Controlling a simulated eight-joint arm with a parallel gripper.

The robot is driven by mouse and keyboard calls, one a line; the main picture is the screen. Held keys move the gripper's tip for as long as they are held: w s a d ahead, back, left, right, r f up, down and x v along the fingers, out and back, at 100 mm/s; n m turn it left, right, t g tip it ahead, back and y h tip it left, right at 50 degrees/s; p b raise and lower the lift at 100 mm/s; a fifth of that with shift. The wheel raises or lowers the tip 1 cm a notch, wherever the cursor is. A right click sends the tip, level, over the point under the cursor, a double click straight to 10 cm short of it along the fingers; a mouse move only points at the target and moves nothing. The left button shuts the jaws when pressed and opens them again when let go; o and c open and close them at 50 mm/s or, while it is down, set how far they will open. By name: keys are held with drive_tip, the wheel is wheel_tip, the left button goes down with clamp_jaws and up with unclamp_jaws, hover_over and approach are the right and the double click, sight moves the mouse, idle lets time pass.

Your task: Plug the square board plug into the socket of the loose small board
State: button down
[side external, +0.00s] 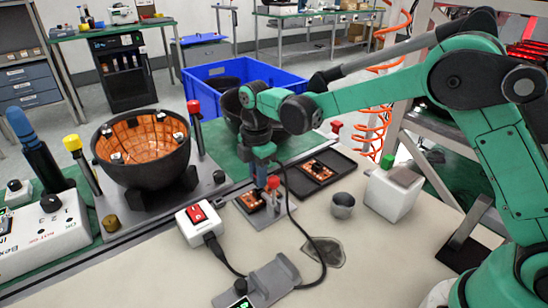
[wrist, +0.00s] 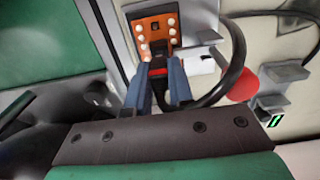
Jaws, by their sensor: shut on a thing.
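My gripper (side external: 268,178) is shut on the square board plug (wrist: 158,70), a small black and red block between the blue-grey fingertips. The plug's black cable (side external: 312,243) loops down to the table. A small orange board (side external: 250,201) sits on a grey plate just below and left of the gripper. In the wrist view the orange board (wrist: 148,45) lies just ahead of the fingertips, with white round studs and a dark square socket (wrist: 156,27). The plug appears apart from that socket. The exact height gap cannot be told.
A white box with a red switch (side external: 203,215) stands left of the board. A grey cradle (side external: 262,282) is in front. A black tray (side external: 322,172) with another orange board, a metal cup (side external: 342,205) and a white box (side external: 392,192) are right. A black bowl (side external: 145,160) stands left.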

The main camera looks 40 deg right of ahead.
drive_tip(key=shift+f, duration=0.65)
drive_tip(key=c, duration=0.7)
unclamp_jaws()
drive_tip(key=shift+r, duration=2.85)
